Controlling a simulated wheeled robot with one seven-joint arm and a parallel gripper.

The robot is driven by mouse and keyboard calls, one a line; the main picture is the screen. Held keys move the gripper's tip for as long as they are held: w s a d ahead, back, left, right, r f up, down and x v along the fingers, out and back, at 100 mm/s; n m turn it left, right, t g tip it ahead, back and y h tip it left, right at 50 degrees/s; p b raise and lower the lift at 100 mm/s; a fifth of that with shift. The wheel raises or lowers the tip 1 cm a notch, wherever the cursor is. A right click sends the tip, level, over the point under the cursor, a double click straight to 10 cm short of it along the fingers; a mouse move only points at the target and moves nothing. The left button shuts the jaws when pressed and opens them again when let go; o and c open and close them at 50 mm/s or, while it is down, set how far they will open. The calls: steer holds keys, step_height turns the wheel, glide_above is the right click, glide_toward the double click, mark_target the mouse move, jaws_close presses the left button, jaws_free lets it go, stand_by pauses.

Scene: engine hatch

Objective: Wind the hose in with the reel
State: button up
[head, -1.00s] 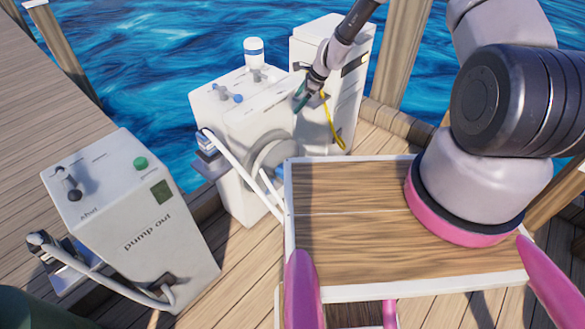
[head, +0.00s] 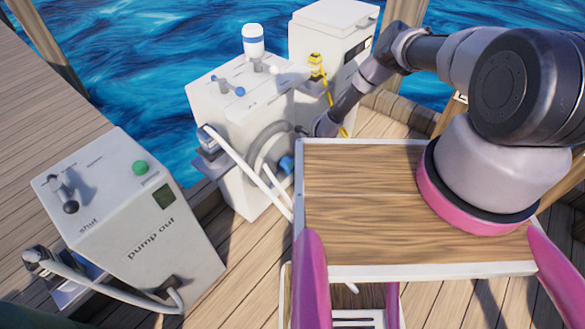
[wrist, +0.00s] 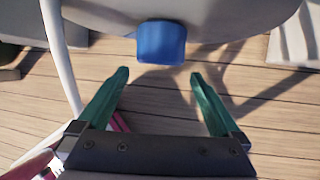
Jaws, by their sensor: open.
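The reel is a grey disc on the side of the middle white cabinet in the head view (head: 262,150); its underside curve fills the top of the wrist view (wrist: 225,18). A blue handle (head: 286,163) sticks out from the reel. The handle also shows in the wrist view (wrist: 161,42), just beyond and between the fingertips, with no contact visible. My gripper (wrist: 158,74) is open and empty, with green fingers to either side. In the head view the fingers are hard to make out. A white hose (head: 240,160) runs from the cabinet's holder down past the reel.
The middle cabinet (head: 240,105) carries small levers and a blue-banded white cap. A pump out cabinet (head: 135,225) stands at left with its own hose. A white box (head: 325,35) with a yellow connector stands behind. My wooden-topped base is close by; water lies beyond the dock.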

steer(key=x, duration=0.6)
steer(key=shift+a+f, duration=0.2)
steer(key=shift+f, duration=0.1)
steer(key=c, duration=1.1)
